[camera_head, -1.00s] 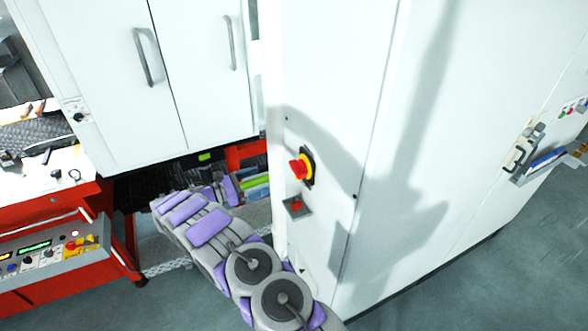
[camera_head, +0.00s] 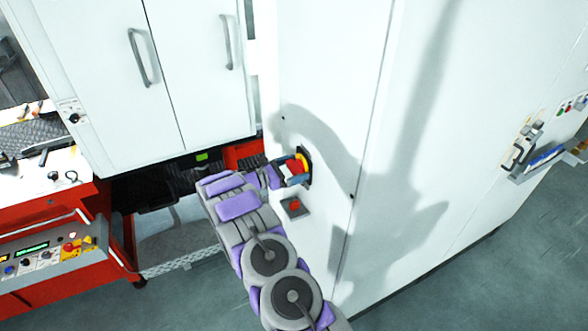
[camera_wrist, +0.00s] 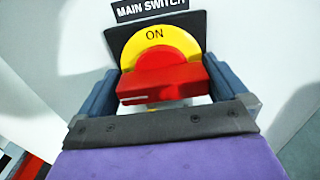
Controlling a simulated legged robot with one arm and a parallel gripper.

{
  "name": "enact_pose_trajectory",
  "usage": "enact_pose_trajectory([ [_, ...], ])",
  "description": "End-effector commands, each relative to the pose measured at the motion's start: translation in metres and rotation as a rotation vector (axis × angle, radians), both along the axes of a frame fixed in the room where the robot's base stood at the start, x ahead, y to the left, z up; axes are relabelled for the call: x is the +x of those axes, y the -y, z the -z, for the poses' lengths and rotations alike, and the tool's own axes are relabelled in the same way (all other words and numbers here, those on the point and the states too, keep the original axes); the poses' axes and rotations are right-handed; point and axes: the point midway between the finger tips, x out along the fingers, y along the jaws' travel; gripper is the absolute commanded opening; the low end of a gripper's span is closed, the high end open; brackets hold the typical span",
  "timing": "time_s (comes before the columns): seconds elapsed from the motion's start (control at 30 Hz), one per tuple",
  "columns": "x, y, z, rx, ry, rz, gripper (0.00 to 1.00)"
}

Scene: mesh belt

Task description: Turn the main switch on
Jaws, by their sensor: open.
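The main switch is a red handle (camera_wrist: 162,80) on a yellow disc (camera_wrist: 160,43) with a black backing plate, on the white cabinet. In the wrist view a label (camera_wrist: 157,8) above it reads "MAIN SWITCH", and "ON" shows on the upper part of the disc. The red handle lies roughly level in that view. My gripper (camera_wrist: 163,92) is open, with one dark finger on each side of the red handle; I cannot tell whether they touch it. In the head view my gripper (camera_head: 290,170) is at the switch (camera_head: 303,161) and partly covers it.
A smaller red button (camera_head: 294,204) on a grey plate sits just below the switch. The white cabinet (camera_head: 330,70) fills the middle and right. A red workbench with a control panel (camera_head: 40,255) stands at the left. A holder (camera_head: 545,160) juts from the cabinet at the right.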

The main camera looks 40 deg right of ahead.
Motion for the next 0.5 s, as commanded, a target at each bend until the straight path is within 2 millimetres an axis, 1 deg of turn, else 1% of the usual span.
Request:
enact_pose_trajectory([
  [0.23,0.0001,-0.0013,-0.0003,-0.001,0.0,-0.001,1.0],
  [0.5,0.0003,0.0003,0.0003,0.001,0.0,-0.001,0.74],
])
